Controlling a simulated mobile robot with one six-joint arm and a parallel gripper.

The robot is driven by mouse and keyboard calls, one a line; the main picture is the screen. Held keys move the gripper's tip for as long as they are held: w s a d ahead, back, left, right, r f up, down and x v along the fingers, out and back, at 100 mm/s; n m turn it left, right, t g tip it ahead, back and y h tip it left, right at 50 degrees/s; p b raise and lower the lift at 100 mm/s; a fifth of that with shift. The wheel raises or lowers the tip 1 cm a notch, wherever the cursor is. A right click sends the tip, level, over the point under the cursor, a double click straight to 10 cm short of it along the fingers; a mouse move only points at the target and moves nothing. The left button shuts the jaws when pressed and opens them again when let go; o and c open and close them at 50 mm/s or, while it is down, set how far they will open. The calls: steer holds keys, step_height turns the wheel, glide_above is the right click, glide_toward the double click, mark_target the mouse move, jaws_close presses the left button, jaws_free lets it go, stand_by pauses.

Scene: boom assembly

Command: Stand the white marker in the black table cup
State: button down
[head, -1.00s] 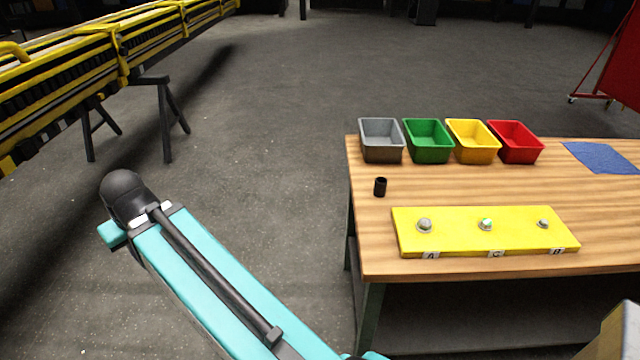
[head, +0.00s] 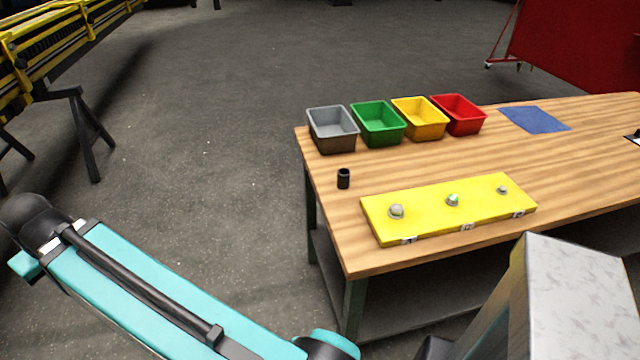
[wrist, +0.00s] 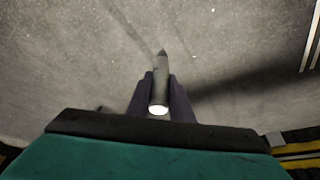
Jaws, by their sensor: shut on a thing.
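The black table cup (head: 343,179) stands upright on the wooden table, near its left edge, in front of the grey bin. In the wrist view my gripper (wrist: 160,84) is shut on a slim marker (wrist: 160,82). The marker looks grey in shadow, with a bright white near end and a pointed far end. It is over bare floor. The head view shows my teal arm at lower left, but not my gripper or the marker. The cup is not in the wrist view.
Grey (head: 333,128), green (head: 378,123), yellow (head: 420,118) and red (head: 459,114) bins line the table's (head: 330,240) back left. A yellow board (head: 448,208) with three knobs lies right of the cup. A grey block (head: 580,300) stands at lower right.

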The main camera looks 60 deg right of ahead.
steer(key=shift+w+d, duration=0.1)
steer(key=shift+d, duration=0.55)
steer(key=s+d+r+m+g+h, duration=0.1)
steer(key=s+d+m, duration=0.25)
steer(key=d, duration=0.95)
steer(key=s+d+r+m+g+h, duration=0.15)
steer(key=d+m, duration=0.25)
steer(key=d, duration=0.8)
steer(key=s+d+r+m+h, duration=0.1)
steer(key=s+d+m, duration=0.25)
steer(key=d, duration=0.95)
steer(key=s+d+r+m+g, duration=0.2)
steer(key=s+d+m, duration=0.4)
steer(key=s+d, duration=0.7)
steer(key=s+d+r+m+g+b, duration=0.1)
steer(key=s+d+m, duration=0.5)
steer(key=s+d, duration=0.8)
steer(key=s+r+g, duration=0.1)
steer(key=s+r, duration=0.1)
steer(key=s, duration=0.2)
steer(key=shift+d+m+b, duration=0.3)
steer(key=shift+h, duration=0.25)
step_height(320, 180, down, 6)
steer(key=p, duration=0.1)
steer(key=shift+f, duration=0.15)
